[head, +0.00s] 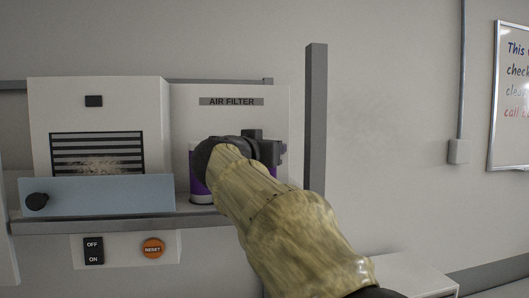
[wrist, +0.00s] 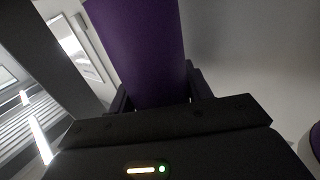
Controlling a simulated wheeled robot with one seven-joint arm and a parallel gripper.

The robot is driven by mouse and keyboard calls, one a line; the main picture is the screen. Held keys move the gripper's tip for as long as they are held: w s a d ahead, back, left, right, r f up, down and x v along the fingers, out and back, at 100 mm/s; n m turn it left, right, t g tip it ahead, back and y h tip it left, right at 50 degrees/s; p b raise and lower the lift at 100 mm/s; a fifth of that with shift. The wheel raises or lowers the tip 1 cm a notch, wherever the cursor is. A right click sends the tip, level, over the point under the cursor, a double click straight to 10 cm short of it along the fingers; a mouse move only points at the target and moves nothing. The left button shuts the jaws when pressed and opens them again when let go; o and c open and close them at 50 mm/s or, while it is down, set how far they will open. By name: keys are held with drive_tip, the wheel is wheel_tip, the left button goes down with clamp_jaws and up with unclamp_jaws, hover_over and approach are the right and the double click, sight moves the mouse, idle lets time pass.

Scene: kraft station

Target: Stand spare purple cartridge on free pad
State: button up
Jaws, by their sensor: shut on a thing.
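My gripper (head: 262,148) is in front of the air filter panel at shelf height, shut on a purple cartridge (wrist: 140,45). The held cartridge fills the space between the jaws in the wrist view; in the head view only small purple bits show beside the gripper. Another purple cartridge with white bands (head: 199,188) stands upright on the shelf, just left of my gripper and partly covered by my arm. A purple edge (wrist: 315,140) also shows at the right of the wrist view. No pad can be made out; my arm hides that part of the shelf.
The grey shelf (head: 110,224) carries a white vented unit (head: 97,113) with a tilted blue-grey flap (head: 100,196) at left. A grey post (head: 316,120) rises just right of my gripper. OFF/ON switch (head: 94,251) and orange reset button (head: 153,248) sit below.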

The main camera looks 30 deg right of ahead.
drive_tip(key=shift+s+a+f, duration=0.1)
drive_tip(key=shift+a+f, duration=0.05)
drive_tip(key=shift+f, duration=0.1)
drive_tip(key=o, duration=0.8)
drive_tip(key=shift+o, duration=0.2)
drive_tip(key=b+v, duration=0.4)
drive_tip(key=v, duration=0.8)
